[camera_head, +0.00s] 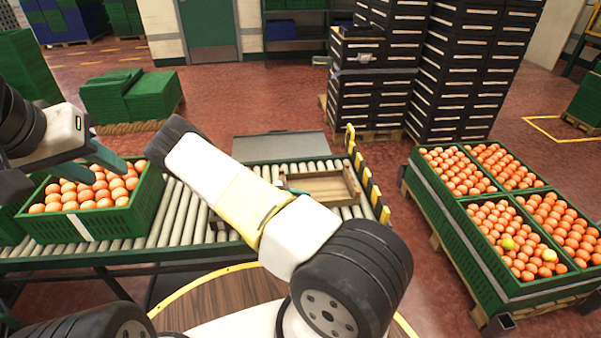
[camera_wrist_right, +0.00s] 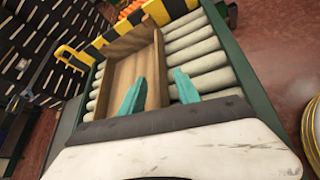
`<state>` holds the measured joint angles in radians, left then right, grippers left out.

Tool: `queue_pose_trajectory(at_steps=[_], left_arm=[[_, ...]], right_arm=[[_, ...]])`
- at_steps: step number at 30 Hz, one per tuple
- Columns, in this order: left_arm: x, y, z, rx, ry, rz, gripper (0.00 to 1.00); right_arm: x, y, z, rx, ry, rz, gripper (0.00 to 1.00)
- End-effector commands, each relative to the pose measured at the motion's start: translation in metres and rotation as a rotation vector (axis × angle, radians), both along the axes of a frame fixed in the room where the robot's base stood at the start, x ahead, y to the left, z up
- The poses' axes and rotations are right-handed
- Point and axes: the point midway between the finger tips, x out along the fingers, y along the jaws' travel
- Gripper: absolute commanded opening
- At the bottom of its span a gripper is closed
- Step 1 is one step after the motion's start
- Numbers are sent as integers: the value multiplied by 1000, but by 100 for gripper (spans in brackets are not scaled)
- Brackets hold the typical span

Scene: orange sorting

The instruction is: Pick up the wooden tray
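The wooden tray (camera_head: 347,184) is a shallow, empty light-brown box on the roller conveyor, near its right end. My right arm hides its left part in the head view. In the right wrist view the tray (camera_wrist_right: 128,72) fills the middle. My right gripper (camera_wrist_right: 160,93) is open, with one teal finger inside the tray and the other outside over the rollers. The tray's side wall lies between them; contact is not clear. In the head view only a teal bit of this gripper shows. My left gripper (camera_head: 105,157) is at the left, by the crate of oranges; its opening is unclear.
A green crate of oranges (camera_head: 82,222) sits on the conveyor's left part. A yellow-black barrier (camera_head: 367,180) closes the conveyor's right end. Green crates of oranges (camera_head: 478,262) stand on a pallet at right. Black crate stacks (camera_head: 452,75) stand behind. Bare rollers (camera_head: 178,215) lie between crate and tray.

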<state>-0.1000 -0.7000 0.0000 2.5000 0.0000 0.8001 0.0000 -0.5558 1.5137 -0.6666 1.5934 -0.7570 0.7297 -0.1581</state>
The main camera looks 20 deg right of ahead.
Motion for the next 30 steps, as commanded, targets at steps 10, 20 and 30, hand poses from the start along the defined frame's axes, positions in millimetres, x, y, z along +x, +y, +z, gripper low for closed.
queue_pose_trajectory(at_steps=[10, 20, 30], left_arm=[[0, 0, 0, 0, 0, 0, 38], [0, 0, 0, 0, 0, 0, 38], [0, 0, 0, 0, 0, 0, 38]], right_arm=[[0, -33, -16, 1, 0, -3, 39], [1, -62, -32, 3, -1, -2, 39], [1, -62, -31, 3, -2, -3, 0]])
